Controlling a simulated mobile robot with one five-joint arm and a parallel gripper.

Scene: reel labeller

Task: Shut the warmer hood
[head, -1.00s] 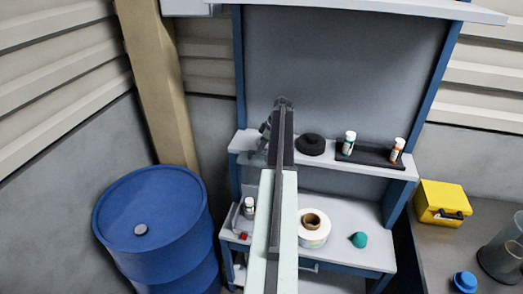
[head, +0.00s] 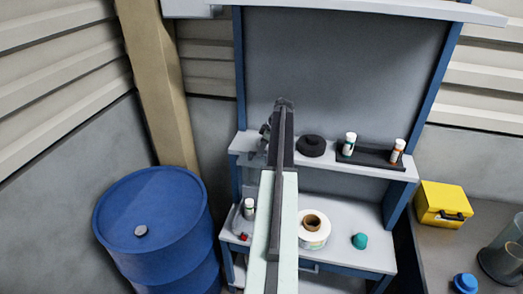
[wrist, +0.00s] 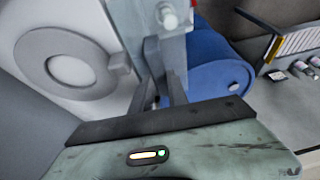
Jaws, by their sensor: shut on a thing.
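In the wrist view, a pale round part with a grey ring and a small side tab, which looks like the warmer hood (wrist: 68,62), stands at the left. Its tab reaches my gripper's fingers (wrist: 160,82), which are close together; the exact grip is hard to make out. In the head view, my arm hides the gripper and covers much of the warmer. A grey rounded part of the warmer (head: 238,221) shows left of my arm on the lower bench, beside a small white bottle (head: 249,208) and a red button (head: 243,237).
A white label reel (head: 313,240) and a teal knob-like object (head: 359,241) lie right of my arm. The shelf (head: 325,162) above holds a black round piece (head: 311,145) and a dark tray (head: 368,156) with two bottles. A blue barrel (head: 150,225) stands at left.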

